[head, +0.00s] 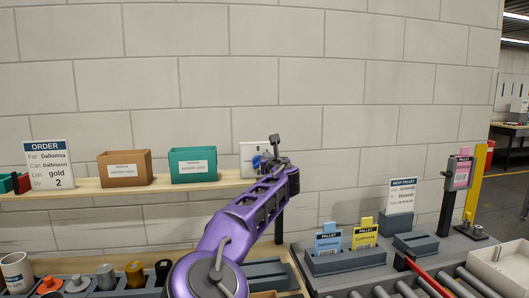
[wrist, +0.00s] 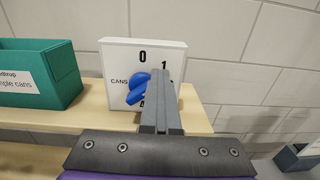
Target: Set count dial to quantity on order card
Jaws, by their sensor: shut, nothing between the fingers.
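The white count dial box (head: 248,150) stands at the right end of the wooden shelf. In the wrist view its face (wrist: 115,57) shows "0" at top, "1" at upper right and "CANS" at left. Its blue knob (wrist: 136,88) is partly hidden by my gripper (wrist: 158,78), which is shut and empty in front of the dial's right part. I cannot tell whether they touch or which number the knob points to. In the head view my gripper (head: 275,146) is at the dial. The order card (head: 49,164) at the shelf's left reads gold lids and quantity 2.
A teal box (wrist: 40,76) stands left of the dial, and a brown box (head: 124,168) stands further left. Below are several cans and lids (head: 105,277). Pallet cards (head: 364,236) and a roller conveyor (head: 440,275) are at right. The wall is close behind the shelf.

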